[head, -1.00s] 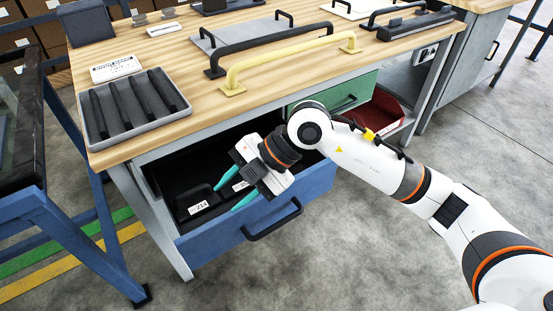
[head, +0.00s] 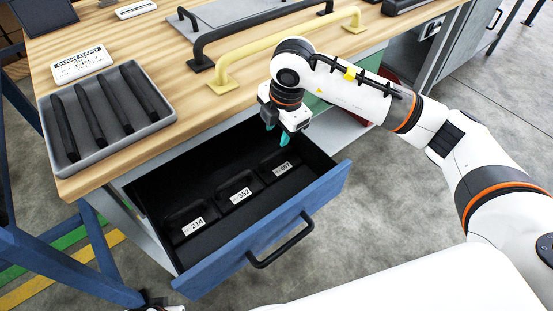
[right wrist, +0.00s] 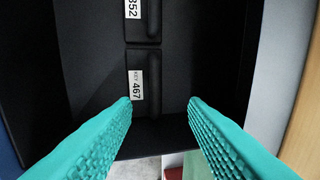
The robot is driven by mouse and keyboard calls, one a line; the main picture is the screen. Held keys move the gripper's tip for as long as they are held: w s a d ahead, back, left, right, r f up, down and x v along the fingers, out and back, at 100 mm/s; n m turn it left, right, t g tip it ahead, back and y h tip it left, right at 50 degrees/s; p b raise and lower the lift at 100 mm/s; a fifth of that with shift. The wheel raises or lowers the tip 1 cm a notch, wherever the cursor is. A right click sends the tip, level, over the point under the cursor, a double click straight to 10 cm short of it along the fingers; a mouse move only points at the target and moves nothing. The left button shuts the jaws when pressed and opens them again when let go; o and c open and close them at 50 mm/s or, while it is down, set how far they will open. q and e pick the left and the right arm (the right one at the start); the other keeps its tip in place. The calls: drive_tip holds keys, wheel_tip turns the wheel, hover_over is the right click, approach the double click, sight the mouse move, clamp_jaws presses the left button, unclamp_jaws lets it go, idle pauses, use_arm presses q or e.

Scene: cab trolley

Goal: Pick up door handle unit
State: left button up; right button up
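Three black handle units lie in a row in the open blue drawer (head: 300,215). White labels mark unit 214 (head: 188,217), unit 352 (head: 238,190) and unit 467 (head: 279,166). My right gripper (head: 277,135) is above the drawer's right end, near unit 467. In the right wrist view, the right gripper (right wrist: 160,105) is open and empty. Its teal fingers stand apart, with unit 467 (right wrist: 148,85) ahead between and slightly left of the tips, and unit 352 (right wrist: 140,18) farther up. I cannot tell the exact height gap.
A door card (head: 82,63) and a grey tray (head: 100,155) with dark bars lie on the wooden worktop (head: 200,105). Black (head: 260,33) and yellow (head: 290,45) bar handles stand behind my right arm. The drawer's front handle (head: 285,245) juts out.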

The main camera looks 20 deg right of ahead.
sight(276, 152)
drive_tip(key=f, duration=0.4)
drive_tip(key=shift+w+a, duration=0.1)
drive_tip(key=shift+w, duration=0.15)
drive_tip(key=f+b, duration=0.1)
drive_tip(key=f, duration=0.3)
drive_tip(key=shift+w+f, duration=0.3)
drive_tip(key=shift+f, duration=0.15)
use_arm(q)
drive_tip(key=v, duration=0.2)
drive_tip(key=w+v, duration=0.1)
drive_tip(key=v, duration=0.2)
drive_tip(key=shift+r, duration=0.1)
use_arm(e)
drive_tip(key=shift+c, duration=0.6)
clamp_jaws()
